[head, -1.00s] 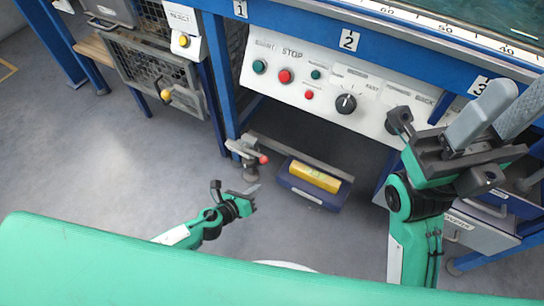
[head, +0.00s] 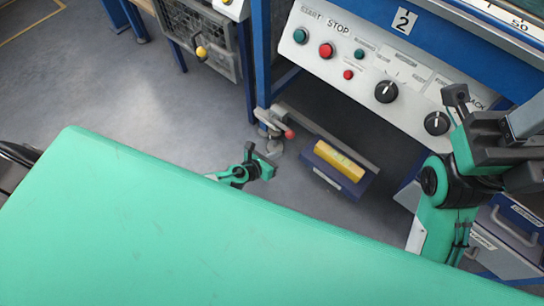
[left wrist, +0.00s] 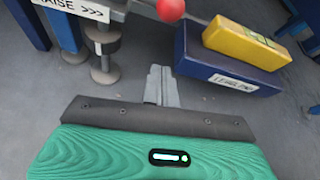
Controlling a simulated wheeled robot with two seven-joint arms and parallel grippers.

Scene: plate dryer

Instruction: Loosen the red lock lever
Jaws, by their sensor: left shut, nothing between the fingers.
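The red lock lever (head: 289,134) shows as a red ball knob on a short arm at the machine's low front foot. In the left wrist view its red ball (left wrist: 171,8) is at the top edge, beyond my fingers. My left gripper (head: 270,163) is low, just in front of the lever and apart from it. In the left wrist view its grey fingers (left wrist: 161,73) are together with nothing between them. My right gripper (head: 527,120) is at the right edge, cut off by the frame; its jaw opening is hidden.
A yellow level (head: 339,161) lies on a dark blue block (head: 338,180) right of the lever. A metal foot (left wrist: 103,65) stands left of my fingers. The control panel (head: 375,75) overhangs behind. Grey floor (head: 150,110) at left is clear.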

